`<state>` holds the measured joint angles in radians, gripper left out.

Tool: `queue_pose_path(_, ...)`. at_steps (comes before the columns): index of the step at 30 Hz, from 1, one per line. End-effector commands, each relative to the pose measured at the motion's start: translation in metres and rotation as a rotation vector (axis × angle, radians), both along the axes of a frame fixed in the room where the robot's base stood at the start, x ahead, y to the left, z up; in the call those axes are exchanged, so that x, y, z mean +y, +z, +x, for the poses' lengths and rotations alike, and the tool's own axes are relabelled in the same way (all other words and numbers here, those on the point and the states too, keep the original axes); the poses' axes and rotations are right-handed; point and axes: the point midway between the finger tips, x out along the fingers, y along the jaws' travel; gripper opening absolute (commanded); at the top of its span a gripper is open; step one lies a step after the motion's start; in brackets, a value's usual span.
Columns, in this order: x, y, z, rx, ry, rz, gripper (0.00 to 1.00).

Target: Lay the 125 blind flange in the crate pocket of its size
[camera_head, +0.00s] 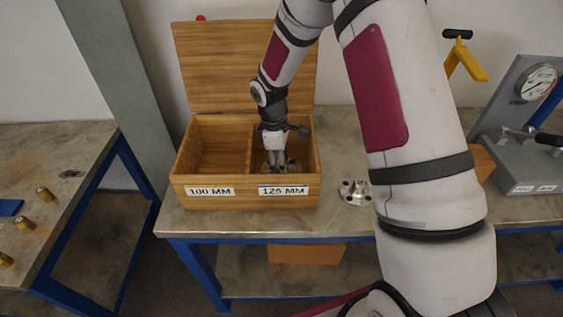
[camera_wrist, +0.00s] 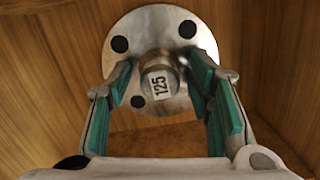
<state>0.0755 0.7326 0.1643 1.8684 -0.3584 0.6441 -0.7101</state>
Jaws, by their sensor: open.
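The 125 blind flange (camera_wrist: 140,27) is a round metal disc with dark bolt holes and a central knob labelled 125. In the wrist view it lies flat on a wooden floor between wooden walls. My gripper (camera_wrist: 160,95) is open, its green-padded fingers apart on both sides of the knob. In the head view my gripper (camera_head: 276,165) reaches down into the right pocket of the wooden crate (camera_head: 178,185), above the label 125 MM (camera_head: 283,190). The flange is mostly hidden there by my gripper and the crate front.
The left pocket, labelled 100 MM (camera_head: 210,191), looks empty. The crate lid (camera_head: 215,65) stands open behind. Another metal flange (camera_head: 355,192) lies on the bench right of the crate. A grey gauge stand (camera_head: 520,130) is at far right. Brass pieces (camera_head: 25,223) sit on the left table.

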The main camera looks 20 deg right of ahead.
Motion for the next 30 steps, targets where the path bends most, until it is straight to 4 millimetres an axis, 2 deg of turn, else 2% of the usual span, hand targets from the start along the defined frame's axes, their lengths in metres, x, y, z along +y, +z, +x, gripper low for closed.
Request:
queue_pose_path(5,0.002,0.022,0.003,-0.006,0.001,0.000,0.47)
queue_pose_path(15,0.009,0.090,0.007,-0.006,0.000,0.000,0.47)
queue_pose_path(23,0.012,0.117,0.007,-0.003,-0.002,0.001,0.47)
queue_pose_path(26,0.012,0.129,0.004,-0.013,-0.017,-0.003,0.47)
queue_pose_path(30,0.009,0.163,-0.014,-0.067,-0.098,-0.014,0.47)
